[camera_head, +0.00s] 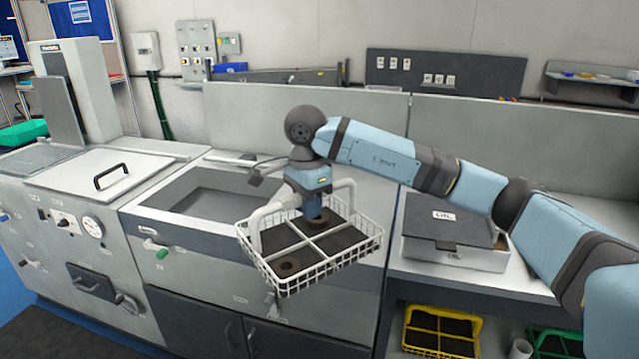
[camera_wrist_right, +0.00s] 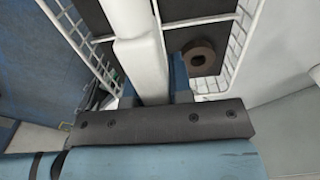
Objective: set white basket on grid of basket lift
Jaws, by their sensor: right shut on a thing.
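The white basket (camera_head: 320,262) is a wire basket with dark compartments and a thick white handle. It hangs in the air in front of the basin in the head view. My right gripper (camera_head: 314,200) is above it, shut on the handle, which also shows in the right wrist view (camera_wrist_right: 138,50). Another brown part shows below the gripper, partly hidden. A mesh grid (camera_head: 38,158) lies on the far left machine top, partly cut off by the frame; I cannot tell if it is the lift's grid. My left gripper is not in view.
A basin (camera_head: 215,195) with a tap is behind the basket. A closed lid with a black handle (camera_head: 110,175) is left of it. A grey box (camera_head: 455,243) stands on the right counter. Yellow (camera_head: 408,335) and green baskets sit on the shelf below.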

